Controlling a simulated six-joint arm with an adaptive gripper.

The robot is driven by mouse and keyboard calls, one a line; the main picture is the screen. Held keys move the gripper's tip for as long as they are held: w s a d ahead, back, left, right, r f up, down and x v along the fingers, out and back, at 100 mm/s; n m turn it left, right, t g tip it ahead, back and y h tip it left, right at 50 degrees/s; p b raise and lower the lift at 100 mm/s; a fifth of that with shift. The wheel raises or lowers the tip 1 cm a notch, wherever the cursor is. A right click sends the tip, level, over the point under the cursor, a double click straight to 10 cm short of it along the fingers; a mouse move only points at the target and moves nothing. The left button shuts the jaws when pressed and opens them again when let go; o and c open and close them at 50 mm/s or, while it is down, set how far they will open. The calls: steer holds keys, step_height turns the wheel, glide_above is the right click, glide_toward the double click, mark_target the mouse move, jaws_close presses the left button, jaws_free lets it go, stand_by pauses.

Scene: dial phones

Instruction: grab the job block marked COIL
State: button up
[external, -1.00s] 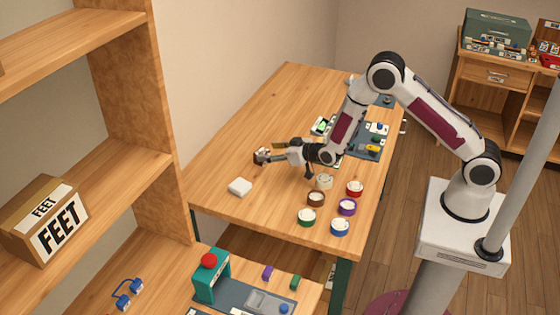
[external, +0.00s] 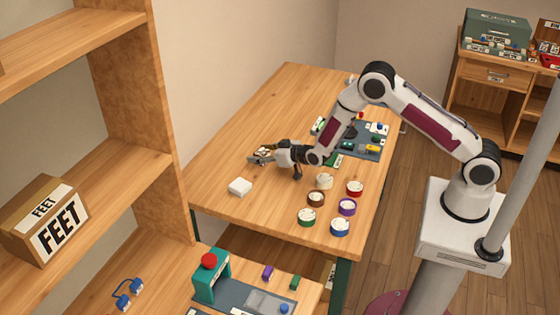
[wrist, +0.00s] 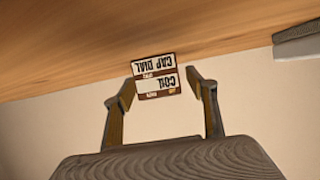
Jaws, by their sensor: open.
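The job block marked COIL (wrist: 157,86) shows upside down in the wrist view, with a pale label on brown. A second label reading CAP DIAL lies against it on the table side. I cannot tell whether these are two faces of one block or two blocks. My gripper (external: 261,156) is open, low over the left part of the table in the external view. In the wrist view its fingers stand on either side of the labelled block, with gaps visible. In the external view the block is too small and covered to make out clearly.
Several coloured round dials (external: 316,199) stand to the right. A dark mat with small parts (external: 367,151) lies behind my arm. The table's far left part is clear.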

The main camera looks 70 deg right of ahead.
mark_target(260, 151)
steer(key=c, duration=1.2)
steer(key=shift+r, duration=0.1)
steer(key=shift+c, duration=0.2)
steer(key=shift+r, duration=4.9)
